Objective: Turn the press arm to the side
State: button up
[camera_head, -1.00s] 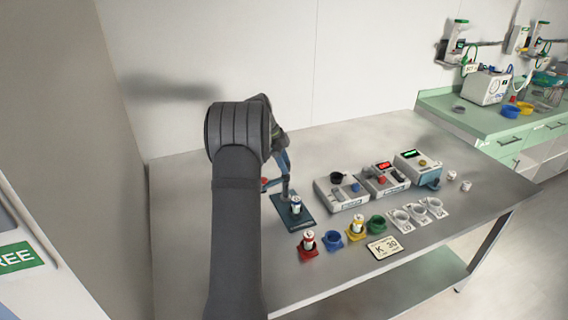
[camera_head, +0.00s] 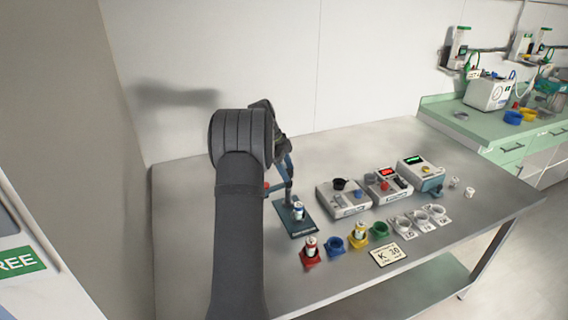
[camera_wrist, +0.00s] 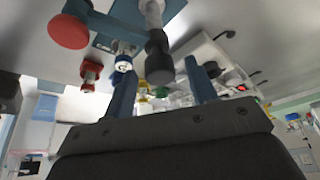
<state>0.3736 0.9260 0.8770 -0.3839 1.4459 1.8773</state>
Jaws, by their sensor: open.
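The press stands on the table in the head view, with a blue base (camera_head: 303,228), a blue upright and a red knob (camera_head: 267,186) at its left. A white-and-blue vial (camera_head: 298,211) stands on the base. In the wrist view the red knob (camera_wrist: 68,31) is at upper left on the blue press arm (camera_wrist: 130,12), and a grey post with a black end (camera_wrist: 158,58) shows between my fingers. My gripper (camera_wrist: 160,78) is open and empty, close to the press; contact cannot be told. In the head view my arm hides most of the gripper.
To the right are a grey device (camera_head: 343,198), a device with a red display (camera_head: 388,184) and one with a green display (camera_head: 421,172). In front are a red holder (camera_head: 310,259), blue holder (camera_head: 333,245), yellow holder (camera_head: 360,242) and a K 30 card (camera_head: 388,254).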

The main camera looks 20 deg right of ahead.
jog(key=v, duration=1.7)
jog(key=shift+a+r, duration=0.1)
jog(key=x, duration=1.7)
jog(key=shift+s+f, duration=0.1)
jog(key=shift+f, duration=0.15)
jog(key=shift+r+n+t, duration=0.15)
jog(key=shift+n+t, duration=0.25)
jog(key=shift+n, duration=0.6)
jog(key=n+t, duration=0.1)
jog(key=n, duration=0.2)
jog(key=n+t+h, duration=0.1)
jog(key=n, duration=0.2)
jog(key=shift+s, duration=0.2)
jog(key=n+t, duration=0.1)
jog(key=n, duration=0.2)
jog(key=shift+n+t+y, duration=0.3)
jog(key=shift+s+n+t+y, duration=0.1)
jog(key=shift+n+t+y, duration=0.4)
jog(key=shift+n, duration=1.5)
